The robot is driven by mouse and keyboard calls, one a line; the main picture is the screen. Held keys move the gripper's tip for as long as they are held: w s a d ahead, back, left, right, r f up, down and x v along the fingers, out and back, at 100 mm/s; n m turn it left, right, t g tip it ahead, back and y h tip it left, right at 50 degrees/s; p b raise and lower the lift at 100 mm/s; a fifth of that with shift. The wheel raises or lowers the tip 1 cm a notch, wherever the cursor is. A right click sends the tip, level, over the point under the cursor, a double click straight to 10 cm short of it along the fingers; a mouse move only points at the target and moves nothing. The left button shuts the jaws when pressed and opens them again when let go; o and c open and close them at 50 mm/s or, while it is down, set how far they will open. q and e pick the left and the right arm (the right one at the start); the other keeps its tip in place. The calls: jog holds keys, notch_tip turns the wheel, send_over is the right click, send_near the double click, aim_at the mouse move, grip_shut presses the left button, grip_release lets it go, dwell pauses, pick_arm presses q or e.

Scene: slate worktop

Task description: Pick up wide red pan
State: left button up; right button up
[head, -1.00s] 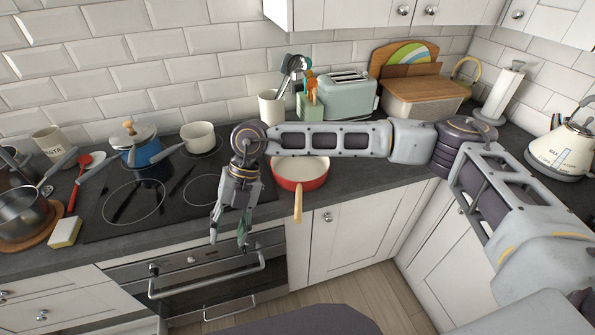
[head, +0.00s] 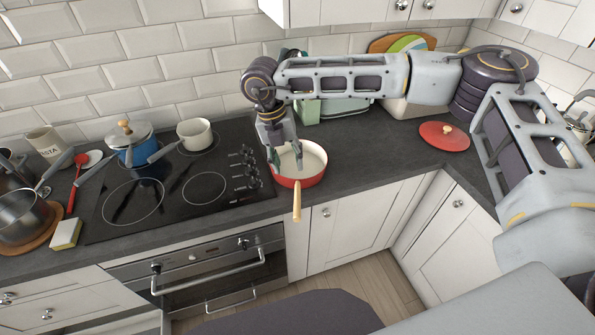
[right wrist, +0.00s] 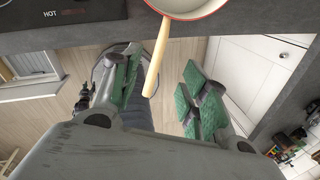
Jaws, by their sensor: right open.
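The wide red pan (head: 313,177) sits on the slate worktop right of the hob, cream inside, its wooden handle (head: 297,200) pointing over the front edge. My right gripper (head: 287,170) appears over the pan's left part in the head view. In the right wrist view the right gripper (right wrist: 155,90) is open and empty, with green pads. There the wooden handle (right wrist: 158,58) reaches between the two fingers without visible contact, and only the near rim of the pan (right wrist: 188,12) shows. My left gripper is not in view.
A black hob (head: 170,185) lies left of the pan, with a blue pot (head: 137,152) and a small cream pot (head: 196,133) on it. A red lid (head: 444,136) lies to the right on bare worktop. A toaster (head: 345,105) stands behind, partly hidden by my arm.

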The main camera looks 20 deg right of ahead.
aim_at(297, 189)
jog(key=shift+s+d+f+p, duration=0.1)
jog(key=shift+d+f+p, duration=0.15)
jog(key=shift+f, duration=1.15)
jog(key=shift+s+d+f+p, duration=0.1)
jog(key=shift+d+f+p, duration=0.2)
jog(key=shift+f, duration=1.15)
jog(key=shift+s+d+f+p, duration=0.1)
jog(key=shift+d+f+p, duration=0.15)
jog(key=shift+f, duration=1.15)
jog(key=shift+f, duration=0.1)
jog(key=shift+d+f+p, duration=0.2)
jog(key=shift+f+p, duration=0.15)
jog(key=shift+f, duration=0.3)
jog(key=shift+d+f+p, duration=0.15)
jog(key=shift+f+p, duration=0.2)
jog(key=shift+f, duration=0.3)
jog(key=shift+d+f, duration=0.25)
jog(key=shift+f, duration=0.9)
grip_shut()
jog(key=shift+w+r, duration=0.1)
